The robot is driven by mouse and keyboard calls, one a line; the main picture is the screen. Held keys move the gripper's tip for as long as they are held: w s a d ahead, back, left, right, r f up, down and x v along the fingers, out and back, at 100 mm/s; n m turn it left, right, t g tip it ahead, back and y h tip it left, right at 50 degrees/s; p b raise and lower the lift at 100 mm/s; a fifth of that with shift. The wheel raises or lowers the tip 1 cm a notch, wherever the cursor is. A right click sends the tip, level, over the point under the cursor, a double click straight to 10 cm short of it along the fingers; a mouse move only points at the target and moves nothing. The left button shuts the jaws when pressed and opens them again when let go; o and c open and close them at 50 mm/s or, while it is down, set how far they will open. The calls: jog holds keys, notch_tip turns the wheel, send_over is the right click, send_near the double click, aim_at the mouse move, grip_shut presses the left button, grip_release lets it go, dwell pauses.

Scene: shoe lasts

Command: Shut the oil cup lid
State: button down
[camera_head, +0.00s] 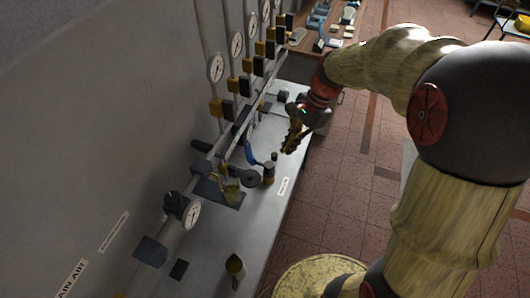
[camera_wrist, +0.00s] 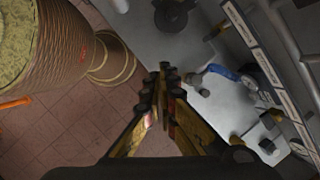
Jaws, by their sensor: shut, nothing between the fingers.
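I cannot pick out the oil cup lid with certainty. My gripper (camera_head: 291,146) is shut and empty, above the bench's right edge, beyond and right of the fitting. In the wrist view, my closed fingertips (camera_wrist: 169,76) are in the middle, and a blue lever (camera_wrist: 223,72) lies to their right.
A pipe with a round gauge (camera_head: 192,214) runs along the wall on the left. Several upright pipes with gauges and yellow-black blocks stand behind it. Tiled floor (camera_head: 330,205) lies right of the bench.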

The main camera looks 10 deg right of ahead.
aim_at(247, 175)
jog(key=a+f+m+p, duration=0.1)
jog(key=a+f+m, duration=0.1)
jog(key=a+f, duration=0.6)
jog(key=shift+s+f, duration=0.3)
jog(key=shift+f, duration=0.05)
dwell(0.3)
jog(key=shift+s+p, duration=0.1)
jog(key=shift+p, duration=0.2)
jog(key=shift+s+a+m, duration=0.15)
jog(key=shift+s+m, duration=0.05)
jog(key=shift+m, duration=0.3)
